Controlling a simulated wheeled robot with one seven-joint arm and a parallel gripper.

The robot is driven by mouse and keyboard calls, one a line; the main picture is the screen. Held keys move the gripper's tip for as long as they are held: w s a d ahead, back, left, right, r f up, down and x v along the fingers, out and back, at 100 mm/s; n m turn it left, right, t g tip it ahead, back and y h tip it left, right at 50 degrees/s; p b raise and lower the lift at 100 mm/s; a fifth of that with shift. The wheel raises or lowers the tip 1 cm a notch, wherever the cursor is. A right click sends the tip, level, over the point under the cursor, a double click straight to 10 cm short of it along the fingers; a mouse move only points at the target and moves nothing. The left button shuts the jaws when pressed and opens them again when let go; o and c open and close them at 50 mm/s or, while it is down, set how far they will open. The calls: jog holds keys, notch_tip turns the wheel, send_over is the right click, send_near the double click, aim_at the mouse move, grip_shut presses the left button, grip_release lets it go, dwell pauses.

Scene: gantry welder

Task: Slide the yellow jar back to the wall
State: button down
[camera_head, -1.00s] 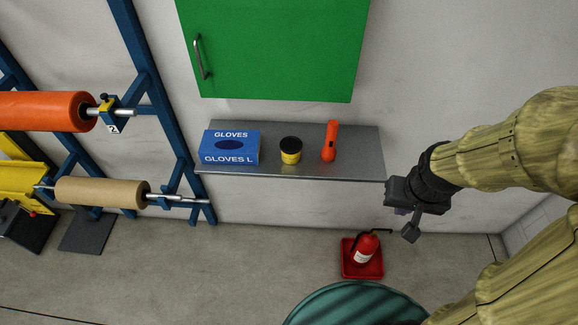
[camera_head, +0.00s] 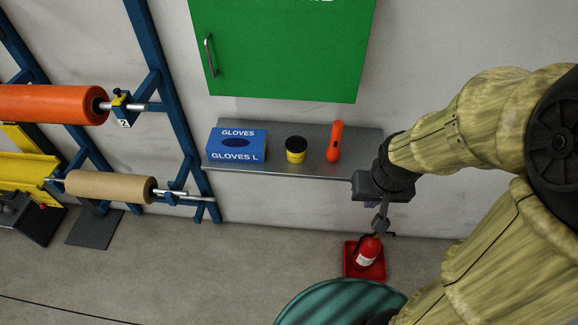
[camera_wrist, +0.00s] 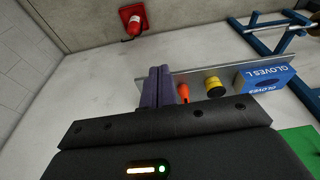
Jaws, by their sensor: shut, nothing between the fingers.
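The yellow jar (camera_head: 296,151) with a black lid stands on a grey wall shelf (camera_head: 310,170), between the glove box and the orange flashlight. In the wrist view the jar (camera_wrist: 213,87) shows beyond the flashlight, with a gap of shelf between them. My gripper (camera_head: 378,230) is shut and empty. It hangs in front of the shelf's right end, to the right of the jar and apart from it. In the wrist view its purple-grey fingers (camera_wrist: 157,78) lie together.
The blue glove box (camera_head: 237,146) stands left of the jar and the orange flashlight (camera_head: 335,142) right of it. A green cabinet (camera_head: 280,45) hangs above. A red fire extinguisher (camera_head: 367,252) stands on the floor below. A teal round object (camera_head: 335,303) is in front.

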jog(key=w+a+f+n+t+h+b, duration=0.2)
jog(key=w+f+n+b, duration=0.15)
jog(key=f+n, duration=0.5)
jog(key=w+a+f+n+t+h+b, duration=0.25)
jog(key=f+n+b, duration=0.2)
jog(key=f, duration=0.65)
jog(key=w+a+f+n+t+h+b, duration=0.1)
jog(key=w+f+n+b, duration=0.2)
jog(key=f+n, duration=0.55)
jog(key=w+a+r+n+t+y+b, duration=0.1)
jog(key=w+a+r+n+t+y, duration=0.1)
jog(key=a+n+t, duration=0.3)
jog(key=w+a+r+n+t+y+b, duration=0.2)
jog(key=a+n+t, duration=0.3)
jog(key=a+n, duration=0.3)
jog(key=shift+r+n+y, duration=0.45)
jog(key=shift+r+n, duration=0.1)
jog(key=shift+r, duration=0.15)
jog(key=shift+d, duration=0.1)
